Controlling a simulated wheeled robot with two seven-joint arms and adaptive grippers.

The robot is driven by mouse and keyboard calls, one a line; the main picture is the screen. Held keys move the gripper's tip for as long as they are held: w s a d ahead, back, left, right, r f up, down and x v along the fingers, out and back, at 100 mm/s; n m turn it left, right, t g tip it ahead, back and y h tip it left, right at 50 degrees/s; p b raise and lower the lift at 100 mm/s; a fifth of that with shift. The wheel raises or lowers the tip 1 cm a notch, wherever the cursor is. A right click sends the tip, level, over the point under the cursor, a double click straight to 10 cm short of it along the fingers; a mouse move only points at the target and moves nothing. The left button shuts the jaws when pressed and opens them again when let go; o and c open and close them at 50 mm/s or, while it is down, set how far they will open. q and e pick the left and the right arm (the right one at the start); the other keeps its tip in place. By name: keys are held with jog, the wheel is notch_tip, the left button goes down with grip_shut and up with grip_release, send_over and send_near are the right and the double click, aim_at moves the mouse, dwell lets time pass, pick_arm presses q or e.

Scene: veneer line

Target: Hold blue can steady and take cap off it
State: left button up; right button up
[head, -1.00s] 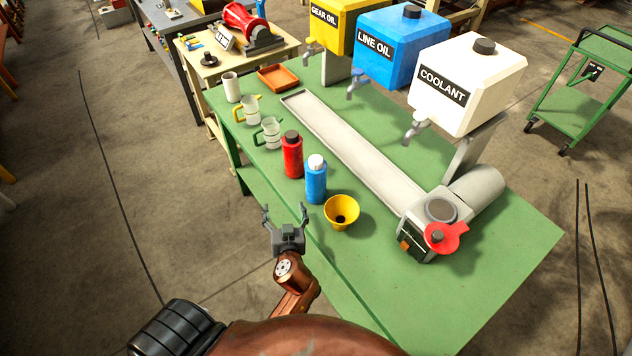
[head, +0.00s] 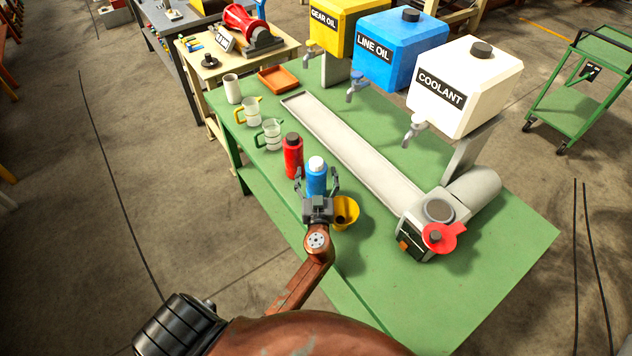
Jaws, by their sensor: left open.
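The blue can (head: 316,180) stands upright on the green bench near its front edge. Its white cap (head: 316,163) is on top. My left gripper (head: 317,184) is open, with one finger on each side of the can's body; I cannot tell whether the fingers touch it. The gripper's palm hides the lower part of the can. My right gripper is not in view.
A red can (head: 293,158) stands close behind the blue one, to the left. A yellow funnel (head: 345,210) sits just right of my gripper, partly hidden. A long grey drip tray (head: 350,150) lies beyond. The bench (head: 480,285) is clear at the front right.

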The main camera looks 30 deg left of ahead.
pick_arm(q)
jog(key=shift+w+a, duration=0.1)
jog(key=shift+w, duration=0.05)
jog(key=shift+c, duration=0.6)
jog(key=c, duration=1.4)
jog(key=shift+c, duration=0.5)
jog(key=shift+r, duration=0.15)
jog(key=shift+r, duration=0.55)
jog(key=s+a+b, duration=0.1)
jog(key=s+a, duration=0.2)
jog(key=s, duration=0.5)
jog(key=s+a+b, duration=0.1)
jog(key=s+a, duration=0.3)
jog(key=s, duration=0.4)
jog(key=shift+s+r, duration=0.15)
jog(key=shift+s, duration=0.25)
jog(key=shift+d, duration=0.1)
